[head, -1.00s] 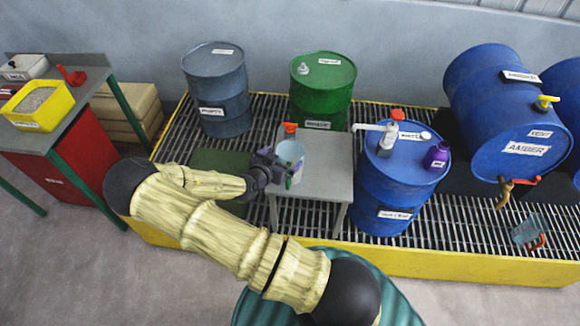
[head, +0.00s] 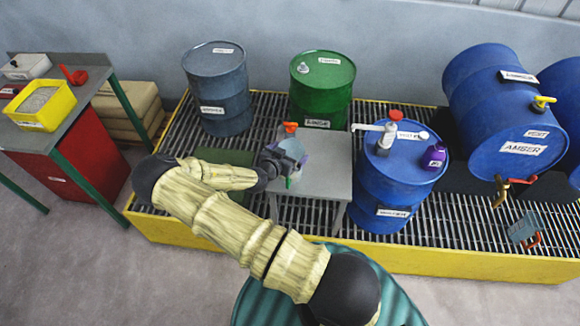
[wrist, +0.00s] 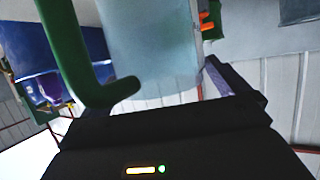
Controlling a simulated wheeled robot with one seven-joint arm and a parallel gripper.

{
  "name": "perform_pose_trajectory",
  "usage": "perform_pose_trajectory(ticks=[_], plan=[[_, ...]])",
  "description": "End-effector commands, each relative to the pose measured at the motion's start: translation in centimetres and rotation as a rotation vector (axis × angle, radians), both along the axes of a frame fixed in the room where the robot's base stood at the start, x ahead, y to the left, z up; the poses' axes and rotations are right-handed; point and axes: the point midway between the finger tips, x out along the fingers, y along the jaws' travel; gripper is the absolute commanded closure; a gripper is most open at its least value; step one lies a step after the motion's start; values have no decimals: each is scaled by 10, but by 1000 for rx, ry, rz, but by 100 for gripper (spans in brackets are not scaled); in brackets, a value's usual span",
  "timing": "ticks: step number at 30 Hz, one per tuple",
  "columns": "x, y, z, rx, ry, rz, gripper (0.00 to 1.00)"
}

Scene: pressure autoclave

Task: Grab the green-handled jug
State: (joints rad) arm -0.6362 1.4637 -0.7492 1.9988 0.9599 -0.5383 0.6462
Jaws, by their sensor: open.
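The green-handled jug (head: 292,148) stands on the small grey table and is largely covered by my gripper in the head view. In the wrist view its pale translucent body (wrist: 150,50) fills the upper middle, with the green handle (wrist: 72,55) hanging down on the left and its free lower end curling right. My gripper (head: 287,163) is open, close against the jug at its left front side. A dark finger with a purple inner face shows at the right in the wrist view (wrist: 222,82). I cannot tell whether the fingers touch the jug.
The grey table (head: 328,165) is clear on its right. An orange-red item (head: 290,127) is just behind the jug. A green drum (head: 322,90) stands behind, a blue drum (head: 385,200) with a white pump and purple bottle (head: 434,156) to the right. The yellow-edged grating (head: 460,215) lies below.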

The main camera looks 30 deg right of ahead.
Motion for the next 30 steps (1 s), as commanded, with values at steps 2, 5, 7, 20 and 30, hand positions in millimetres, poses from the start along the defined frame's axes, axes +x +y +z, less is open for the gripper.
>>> perform_pose_trajectory(ticks=[2, 5, 7, 20, 30], plan=[[0, 0, 0, 0, 0, 0, 0], [0, 0, 0, 0, 0, 0, 0], [0, 0, 0, 0, 0, 0, 0], [0, 0, 1, 0, -1, 0, 65], [1, 0, 11, 0, -4, 0, 65]])
